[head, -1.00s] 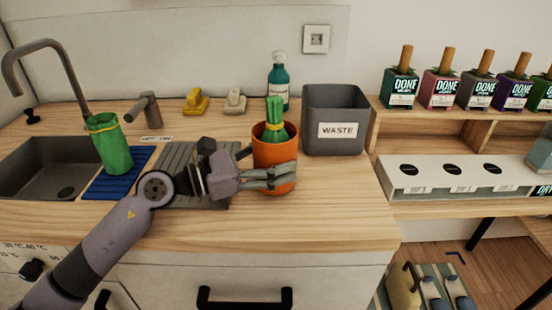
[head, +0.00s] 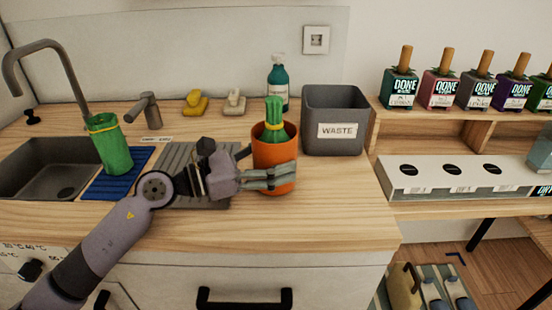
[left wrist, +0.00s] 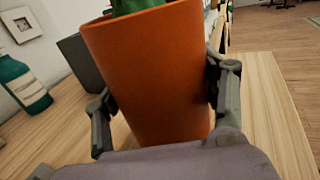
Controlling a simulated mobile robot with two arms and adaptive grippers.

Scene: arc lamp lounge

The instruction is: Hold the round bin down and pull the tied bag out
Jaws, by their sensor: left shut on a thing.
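The round orange bin (head: 272,152) stands upright on the wooden counter in the head view. A green bag (head: 275,112), tied near its top with a yellow band, sits inside it with its neck sticking up above the rim. My left gripper (head: 270,176) is shut on the bin, its fingers around the lower wall. In the left wrist view the bin (left wrist: 152,70) fills the space between the fingers, and only a little of the green bag (left wrist: 137,6) shows at the top. My right gripper is not in view.
A grey bin labelled WASTE (head: 335,118) stands just right of the orange bin. A teal bottle (head: 278,80) stands behind. A second green tied bag (head: 110,145) stands on a blue mat by the sink (head: 45,170). The counter front right of the bin is clear.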

